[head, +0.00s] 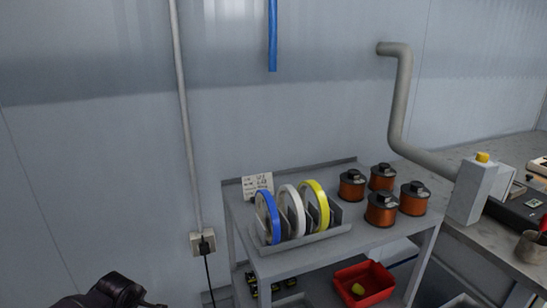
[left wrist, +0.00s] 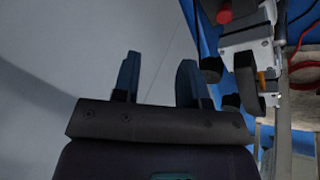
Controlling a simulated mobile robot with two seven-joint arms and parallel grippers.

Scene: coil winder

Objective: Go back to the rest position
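My left gripper (left wrist: 158,82) shows in the left wrist view, with two dark fingers standing apart and nothing between them. Behind the gap is only plain pale wall. In the head view, a dark part of my left arm (head: 118,290) enters at the bottom left corner, clear of the shelf cart (head: 290,262). My right gripper is in neither view.
The cart's top holds a rack with blue (head: 267,217), white (head: 291,210) and yellow (head: 315,205) rolls, and several copper coils (head: 381,209). A red bin (head: 364,284) sits below. A grey pipe (head: 400,95) and workbench (head: 500,245) stand right. A wall socket (head: 203,243) is left.

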